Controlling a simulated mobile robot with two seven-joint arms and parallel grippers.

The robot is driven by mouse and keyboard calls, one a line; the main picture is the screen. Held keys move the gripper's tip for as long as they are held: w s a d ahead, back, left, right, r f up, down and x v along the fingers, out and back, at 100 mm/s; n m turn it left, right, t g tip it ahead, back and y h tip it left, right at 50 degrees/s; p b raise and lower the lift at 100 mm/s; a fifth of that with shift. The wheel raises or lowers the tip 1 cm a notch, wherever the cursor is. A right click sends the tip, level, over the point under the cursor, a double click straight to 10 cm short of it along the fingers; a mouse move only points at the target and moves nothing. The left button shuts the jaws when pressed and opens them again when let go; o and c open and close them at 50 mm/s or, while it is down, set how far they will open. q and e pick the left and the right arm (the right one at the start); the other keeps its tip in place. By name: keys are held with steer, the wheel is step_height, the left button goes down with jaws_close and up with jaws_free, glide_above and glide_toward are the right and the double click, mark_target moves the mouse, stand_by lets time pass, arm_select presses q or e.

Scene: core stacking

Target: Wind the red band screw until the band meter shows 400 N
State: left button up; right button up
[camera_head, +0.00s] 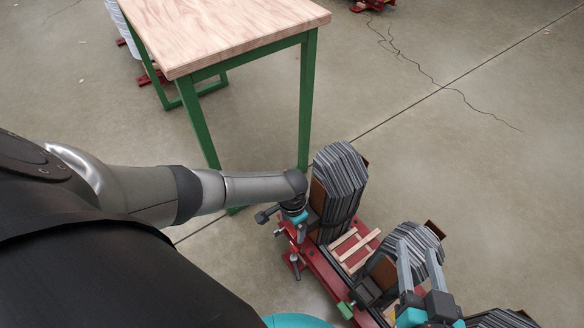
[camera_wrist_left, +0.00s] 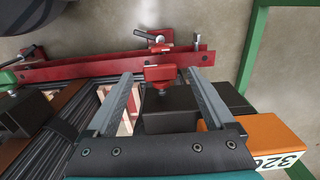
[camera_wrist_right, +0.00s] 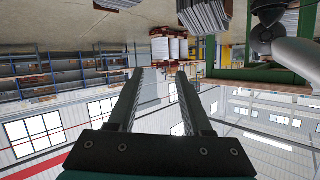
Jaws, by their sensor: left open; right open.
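My left gripper (camera_wrist_left: 160,76) is open over the red frame (camera_wrist_left: 110,72). A red block with a dark screw end (camera_wrist_left: 158,74) shows between its fingertips; I cannot tell whether they touch it. A T-handled screw (camera_wrist_left: 152,37) lies just beyond on a red bracket. An orange box (camera_wrist_left: 268,138) on the right has a white label with partly cut-off black digits, seemingly starting 32; I cannot tell if it is the band meter.
Grey laminated stacks (camera_head: 340,185) stand on the red frame with wooden slats (camera_head: 354,250) between. My right gripper overlaps the second stack (camera_head: 420,240) in the head view. A wooden-topped green table (camera_head: 230,30) stands behind.

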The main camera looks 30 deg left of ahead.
arm_select(q)
steer(key=shift+f+b, duration=0.3)
steer(key=shift+f, duration=0.2)
arm_select(e)
steer(key=shift+s+a+r+t+y, duration=0.15)
steer(key=shift+a+r+t+y, duration=0.25)
steer(key=shift+t, duration=0.2)
